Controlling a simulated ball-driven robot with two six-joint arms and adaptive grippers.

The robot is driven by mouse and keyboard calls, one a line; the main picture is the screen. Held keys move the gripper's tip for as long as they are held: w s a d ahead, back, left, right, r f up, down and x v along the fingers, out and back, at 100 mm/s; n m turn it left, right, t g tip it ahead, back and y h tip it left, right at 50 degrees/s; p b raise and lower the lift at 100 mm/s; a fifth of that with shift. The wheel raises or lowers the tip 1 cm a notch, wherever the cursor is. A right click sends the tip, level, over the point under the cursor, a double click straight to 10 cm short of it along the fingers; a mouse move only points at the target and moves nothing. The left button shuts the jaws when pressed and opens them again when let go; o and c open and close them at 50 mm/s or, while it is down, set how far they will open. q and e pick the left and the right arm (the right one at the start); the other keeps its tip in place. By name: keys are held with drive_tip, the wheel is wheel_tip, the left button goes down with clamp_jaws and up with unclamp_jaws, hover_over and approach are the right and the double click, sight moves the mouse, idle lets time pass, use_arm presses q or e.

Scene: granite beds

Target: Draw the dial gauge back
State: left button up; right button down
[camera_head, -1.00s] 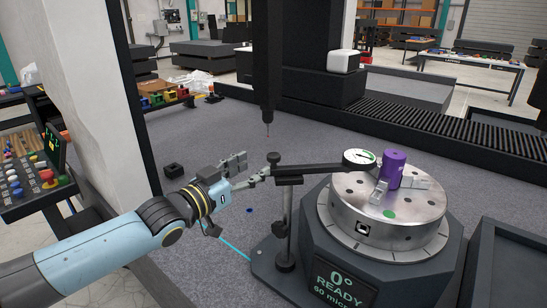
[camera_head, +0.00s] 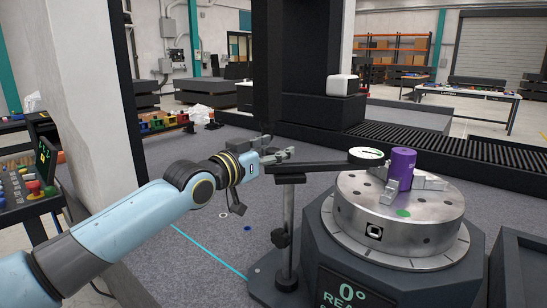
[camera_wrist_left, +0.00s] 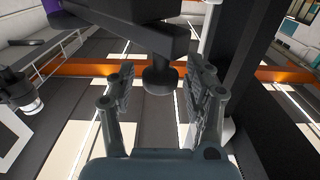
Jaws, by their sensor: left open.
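The dial gauge (camera_head: 366,155) has a white round face and sits at the end of a black arm (camera_head: 322,164) on a post stand (camera_head: 288,215). It is beside a purple cylinder (camera_head: 401,168) held by metal jaws on a round rotary table (camera_head: 398,215). My left gripper (camera_head: 278,156) is at the post end of the arm. In the left wrist view, its two fingers (camera_wrist_left: 163,88) are apart, with a dark knob (camera_wrist_left: 158,78) between them and visible gaps on both sides. The gripper hides the knob in the head view. My right gripper is not in view.
The rotary table sits on a dark base (camera_head: 345,255) with a green readout. A dark vertical column stands behind the gripper. A control panel (camera_head: 32,190) with buttons is at the left. The grey granite bed (camera_head: 190,240) is mostly clear left of the stand.

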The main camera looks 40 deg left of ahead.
use_arm(q)
drive_tip(key=c, duration=1.1)
clamp_jaws()
drive_tip(key=shift+f, duration=0.1)
